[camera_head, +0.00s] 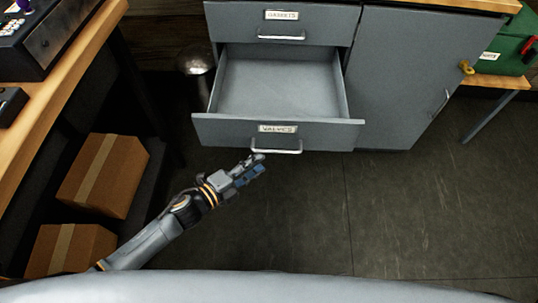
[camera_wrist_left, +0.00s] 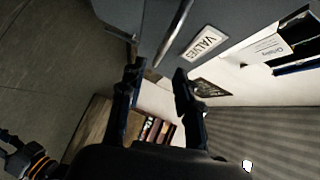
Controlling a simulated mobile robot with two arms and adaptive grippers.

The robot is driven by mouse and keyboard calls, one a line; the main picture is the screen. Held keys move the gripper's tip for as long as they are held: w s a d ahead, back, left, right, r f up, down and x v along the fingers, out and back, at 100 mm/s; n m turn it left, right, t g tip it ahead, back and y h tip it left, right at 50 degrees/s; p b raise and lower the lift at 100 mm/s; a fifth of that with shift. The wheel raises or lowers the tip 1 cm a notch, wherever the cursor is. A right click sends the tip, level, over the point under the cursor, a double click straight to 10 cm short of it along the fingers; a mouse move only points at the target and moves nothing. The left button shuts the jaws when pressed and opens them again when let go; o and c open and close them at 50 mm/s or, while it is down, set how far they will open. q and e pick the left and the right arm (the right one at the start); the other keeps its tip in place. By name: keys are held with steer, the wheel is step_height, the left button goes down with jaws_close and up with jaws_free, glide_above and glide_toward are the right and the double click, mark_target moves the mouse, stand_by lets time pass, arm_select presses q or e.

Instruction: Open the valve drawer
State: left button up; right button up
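The valve drawer (camera_head: 215,127), labelled VALVES, is pulled well out of the grey cabinet, and its inside looks empty. Its bar handle (camera_head: 277,150) is on the front below the label. My left gripper (camera_head: 257,160) is just below the handle's left end. In the left wrist view, the two fingers of the left gripper (camera_wrist_left: 156,80) are apart, with the end of the handle (camera_wrist_left: 175,32) near the gap between their tips. I cannot tell whether they touch it. The VALVES label (camera_wrist_left: 203,42) also shows there. My right gripper is not in view.
A shut drawer labelled GASKETS (camera_head: 283,20) is above, and a closed cabinet door (camera_head: 405,75) is to the right. A wooden workbench (camera_head: 70,60) and cardboard boxes (camera_head: 103,175) are at left. The floor (camera_head: 400,210) before the cabinet is clear.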

arm_select(q)
steer(key=shift+v, duration=1.7)
